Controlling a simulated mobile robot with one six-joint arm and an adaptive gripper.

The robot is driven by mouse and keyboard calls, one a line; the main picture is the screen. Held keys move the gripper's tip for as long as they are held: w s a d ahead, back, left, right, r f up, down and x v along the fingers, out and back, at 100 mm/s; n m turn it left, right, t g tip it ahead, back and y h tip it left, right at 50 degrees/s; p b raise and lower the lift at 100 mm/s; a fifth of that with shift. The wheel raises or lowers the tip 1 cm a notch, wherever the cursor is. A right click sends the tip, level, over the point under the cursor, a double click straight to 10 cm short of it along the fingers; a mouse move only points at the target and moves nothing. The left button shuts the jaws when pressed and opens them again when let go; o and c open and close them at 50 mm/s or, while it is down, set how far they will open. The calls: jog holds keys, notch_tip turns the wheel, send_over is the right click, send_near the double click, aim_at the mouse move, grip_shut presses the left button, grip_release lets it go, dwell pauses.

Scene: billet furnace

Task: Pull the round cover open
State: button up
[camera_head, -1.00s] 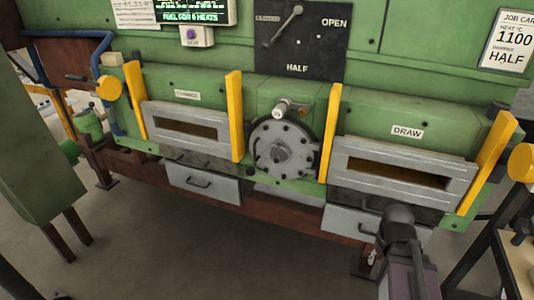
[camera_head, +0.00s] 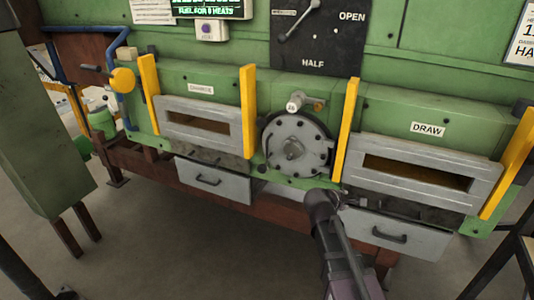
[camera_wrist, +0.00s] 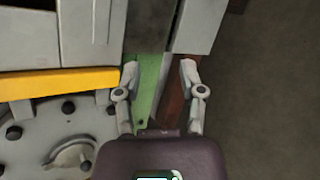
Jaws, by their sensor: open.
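The round cover (camera_head: 297,145) is a grey bolted disc with a central knob, set in the green furnace front between two yellow posts. It looks closed against the furnace. In the wrist view the round cover (camera_wrist: 62,128) shows in part at the lower left, with bolt heads and a curved raised piece. My gripper (camera_wrist: 159,68) is open and empty, its fingers pointing toward the furnace's lower front. In the head view my gripper (camera_head: 350,198) is small and partly hidden, below and right of the cover, and does not appear to touch it.
A yellow post (camera_head: 346,130) stands just right of the cover. The DRAW door (camera_head: 425,178) and a grey drawer (camera_head: 395,232) lie to the right; the CHARGE door (camera_head: 200,122) is left. A small capped fitting (camera_head: 295,103) sits above the cover. Open floor lies in front.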

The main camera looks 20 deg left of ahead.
jog(key=w+a+r+n+t+y+b, duration=0.25)
jog(key=a+n+t, duration=0.25)
jog(key=a+n, duration=0.7)
jog(key=n+t+y+b, duration=0.1)
jog(key=n+t+y, duration=0.2)
jog(key=n+y, duration=0.3)
send_near(267, 149)
jog(key=s+n, duration=0.1)
jog(key=s, duration=0.2)
jog(key=shift+s+a+r+h, duration=0.15)
jog(key=shift+a+h, duration=0.05)
jog(key=shift+h, duration=0.25)
jog(key=w, duration=0.4)
jog(key=w+a, duration=0.1)
jog(key=w, duration=0.8)
jog(key=shift+w+a, duration=0.25)
jog(key=shift+w, duration=0.15)
grip_shut()
